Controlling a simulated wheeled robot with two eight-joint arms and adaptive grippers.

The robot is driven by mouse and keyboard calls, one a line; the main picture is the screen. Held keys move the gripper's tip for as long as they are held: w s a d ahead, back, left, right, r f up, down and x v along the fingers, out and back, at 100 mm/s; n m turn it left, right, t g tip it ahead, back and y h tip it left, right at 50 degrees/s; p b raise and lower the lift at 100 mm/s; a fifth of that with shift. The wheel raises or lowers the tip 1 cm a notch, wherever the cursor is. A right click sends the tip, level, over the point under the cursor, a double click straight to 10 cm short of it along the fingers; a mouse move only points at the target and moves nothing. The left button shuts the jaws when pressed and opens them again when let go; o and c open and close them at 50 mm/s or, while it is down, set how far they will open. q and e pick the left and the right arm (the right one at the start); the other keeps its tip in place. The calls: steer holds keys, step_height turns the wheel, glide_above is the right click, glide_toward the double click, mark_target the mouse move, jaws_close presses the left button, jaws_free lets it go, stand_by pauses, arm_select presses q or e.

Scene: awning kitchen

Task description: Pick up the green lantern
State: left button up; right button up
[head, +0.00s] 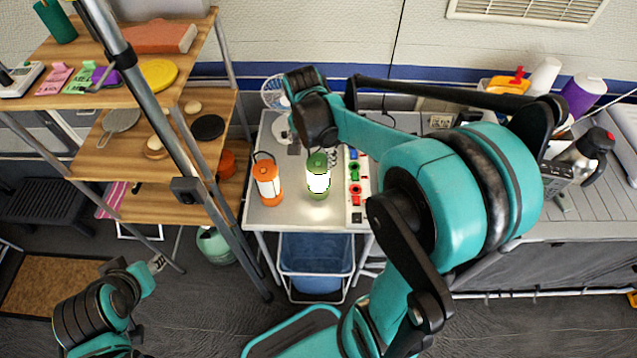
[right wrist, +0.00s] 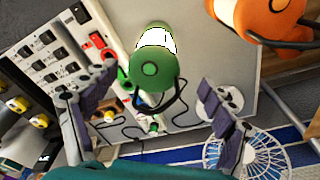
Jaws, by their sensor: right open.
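The green lantern (head: 318,178) stands upright on the small light-topped table (head: 285,215), its middle glowing white. In the right wrist view, its green cap and dark handle (right wrist: 152,68) show between my right gripper's fingers (right wrist: 156,80), seemingly beyond the fingertips. The right gripper is open and empty. In the head view my right wrist is just behind and above the lantern, and hides most of the fingers. My left gripper (head: 157,262) is low at the left, away from the table; its finger opening is unclear.
An orange lantern (head: 268,185) stands close to the left of the green one. A panel with sockets and coloured switches (head: 355,190) lies close to the right. A white wire fan (head: 274,92) stands behind. A wooden shelf unit (head: 215,125) with a metal post is at the left.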

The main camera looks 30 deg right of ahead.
steer(key=f+b, duration=0.1)
steer(key=f, duration=0.2)
steer(key=d+f+b, duration=0.1)
steer(key=f+b, duration=0.1)
steer(key=f, duration=0.1)
steer(key=shift+d+f, duration=0.15)
steer(key=shift+f, duration=0.15)
steer(key=shift+s+r, duration=0.1)
steer(key=shift+c, duration=0.9)
jaws_close()
